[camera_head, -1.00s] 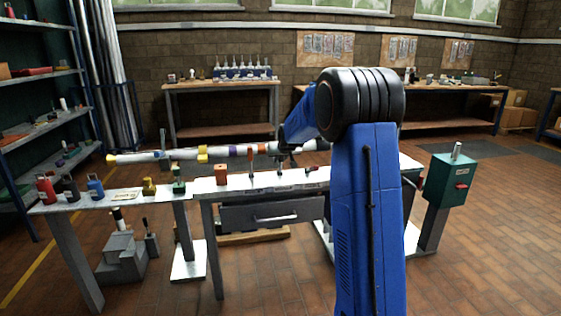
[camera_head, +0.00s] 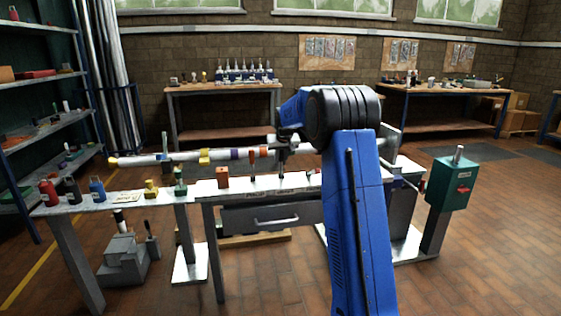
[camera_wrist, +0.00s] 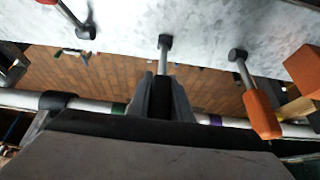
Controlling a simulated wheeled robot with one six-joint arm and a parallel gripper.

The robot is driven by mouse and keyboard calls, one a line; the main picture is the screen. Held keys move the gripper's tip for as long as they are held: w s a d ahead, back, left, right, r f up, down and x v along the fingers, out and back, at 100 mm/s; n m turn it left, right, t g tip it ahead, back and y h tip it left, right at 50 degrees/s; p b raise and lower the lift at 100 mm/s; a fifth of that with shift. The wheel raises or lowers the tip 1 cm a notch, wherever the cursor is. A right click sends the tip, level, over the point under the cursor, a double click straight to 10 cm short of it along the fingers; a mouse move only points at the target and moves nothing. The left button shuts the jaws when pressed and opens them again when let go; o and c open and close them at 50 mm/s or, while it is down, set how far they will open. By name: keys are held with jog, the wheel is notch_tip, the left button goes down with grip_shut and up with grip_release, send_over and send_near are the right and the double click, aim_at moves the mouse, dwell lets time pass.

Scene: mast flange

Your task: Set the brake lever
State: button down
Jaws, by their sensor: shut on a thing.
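My gripper (camera_wrist: 162,98) is shut on a black-handled lever (camera_wrist: 164,50). The wrist view shows its grey rod running from a dark pivot on the bench to the handle between my fingers. In the head view my gripper (camera_head: 282,147) is over the middle of the bench, and the lever's handle is hidden by it. An orange-handled lever (camera_wrist: 262,114) stands beside it, apart from my fingers, and also shows upright in the head view (camera_head: 252,158). I see no label telling which lever is the brake.
A pale mast with coloured bands (camera_head: 220,155) lies along the bench (camera_head: 240,184), close behind the levers. A green box on a post (camera_head: 452,184) stands at the right. The floor there is clear.

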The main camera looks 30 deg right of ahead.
jog(key=c, duration=1.6)
grip_release()
jog(key=shift+w, duration=0.1)
jog(key=shift+v, duration=8.65)
